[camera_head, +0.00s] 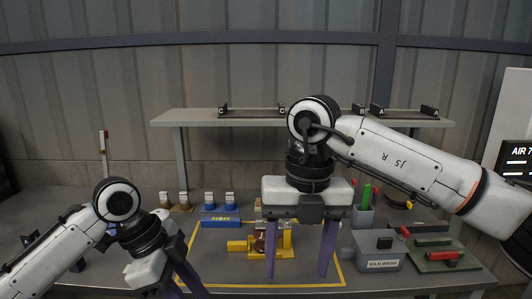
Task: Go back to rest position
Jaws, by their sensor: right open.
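My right gripper (299,262) hangs fingers-down over the work area in the middle of the view. Its two purple fingers are wide apart. They stand in front of a yellow fixture (285,240) with a small brown piece (259,244) on it; I cannot tell whether they touch anything. My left gripper (186,282) is low at the left, tilted, with its fingers running towards the bottom edge. Its fingertips are hard to make out, so its opening is unclear.
A yellow outline (342,268) marks the work area. Several small insulator stacks (209,202) stand behind it. At right are a grey box (380,264), a green tray (436,266) and a cup of green and red items (363,215). A raised shelf (190,115) spans the back.

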